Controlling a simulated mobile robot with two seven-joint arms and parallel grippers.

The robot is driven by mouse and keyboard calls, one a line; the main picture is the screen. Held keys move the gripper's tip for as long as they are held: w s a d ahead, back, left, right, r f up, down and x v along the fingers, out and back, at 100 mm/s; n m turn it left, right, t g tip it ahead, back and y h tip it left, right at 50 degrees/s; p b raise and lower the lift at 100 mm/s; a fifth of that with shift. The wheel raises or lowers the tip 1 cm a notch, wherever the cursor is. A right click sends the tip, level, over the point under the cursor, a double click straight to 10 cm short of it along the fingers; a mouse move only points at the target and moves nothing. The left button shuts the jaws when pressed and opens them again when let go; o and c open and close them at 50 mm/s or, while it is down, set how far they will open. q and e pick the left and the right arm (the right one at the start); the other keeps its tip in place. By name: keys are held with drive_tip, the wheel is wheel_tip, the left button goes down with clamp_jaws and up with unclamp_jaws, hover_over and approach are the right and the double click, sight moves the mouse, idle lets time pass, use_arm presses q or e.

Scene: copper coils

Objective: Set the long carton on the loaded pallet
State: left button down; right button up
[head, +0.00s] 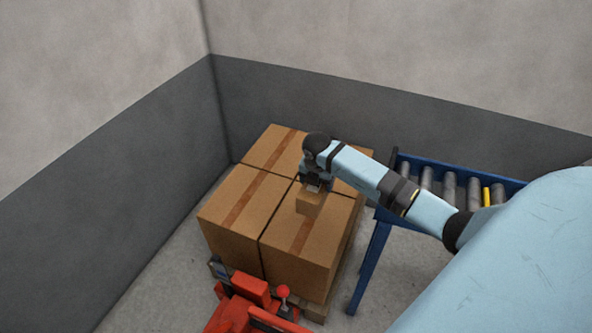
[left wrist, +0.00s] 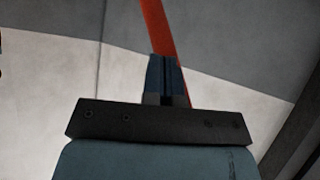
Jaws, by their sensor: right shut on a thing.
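The loaded pallet (head: 316,309) shows as a wooden edge under several large brown taped cartons (head: 300,240). My right gripper (head: 313,188) reaches in from the right and is shut on a smaller brown carton (head: 309,204), taken to be the long carton. It is over the top of the load, toward the front right. I cannot tell whether its underside touches the cartons below, and its full length is hidden. My left gripper (left wrist: 166,82) shows only in the left wrist view, with its fingers close together and no carton there.
A red pallet jack (head: 250,292) stands at the pallet's front. A blue roller conveyor (head: 369,265) stands close on the right. Grey walls (head: 120,165) meet behind the load. A red bar (left wrist: 158,28) passes behind the left fingers. Bare floor lies at the left.

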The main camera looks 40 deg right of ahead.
use_arm(q)
wheel_tip(320, 180, down, 4)
drive_tip(key=b, duration=0.6)
use_arm(e)
wheel_tip(320, 180, down, 7)
drive_tip(key=shift+s, duration=0.1)
wheel_tip(320, 180, down, 13)
drive_tip(key=b, duration=1.1)
use_arm(q)
drive_tip(key=w+d+r+t+h, duration=0.3)
drive_tip(key=d+r+t, duration=0.2)
drive_tip(key=r, duration=0.3)
drive_tip(key=shift+m+h, duration=0.3)
use_arm(e)
drive_tip(key=shift+r, duration=0.1)
drive_tip(key=o, duration=1.1)
use_arm(q)
drive_tip(key=shift+r, duration=0.1)
